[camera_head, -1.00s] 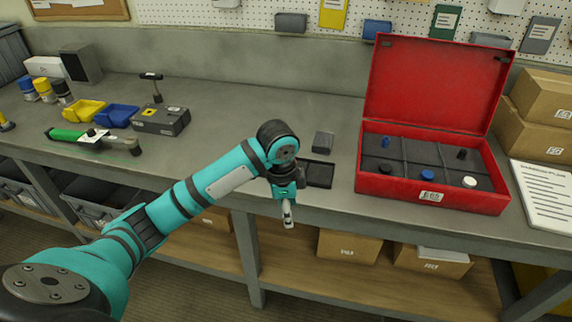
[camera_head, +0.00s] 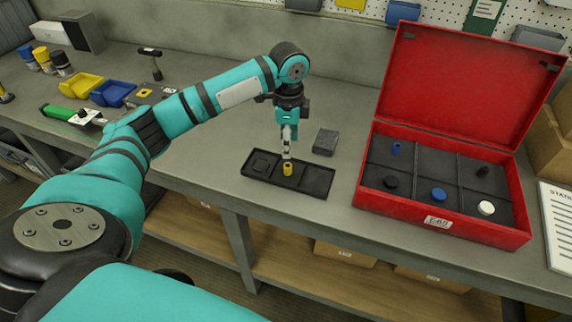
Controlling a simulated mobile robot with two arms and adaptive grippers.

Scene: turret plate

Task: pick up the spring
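No part is clearly recognisable as a spring. A small yellow cylindrical piece (camera_head: 287,169) stands upright in the middle compartment of a black tray (camera_head: 315,182) on the bench; it may be the spring, but its coils cannot be made out. My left gripper (camera_head: 286,155) points down right above this piece, its fingertips at or just over the top. Whether the fingers are apart or touch the piece cannot be told. My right gripper is not in view.
A grey block (camera_head: 325,142) lies behind the tray. An open red case (camera_head: 448,236) with blue, black and white knobs in compartments stands to the right. Yellow (camera_head: 80,86) and blue (camera_head: 112,93) bins and tools are at the left. The front bench edge is close to the tray.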

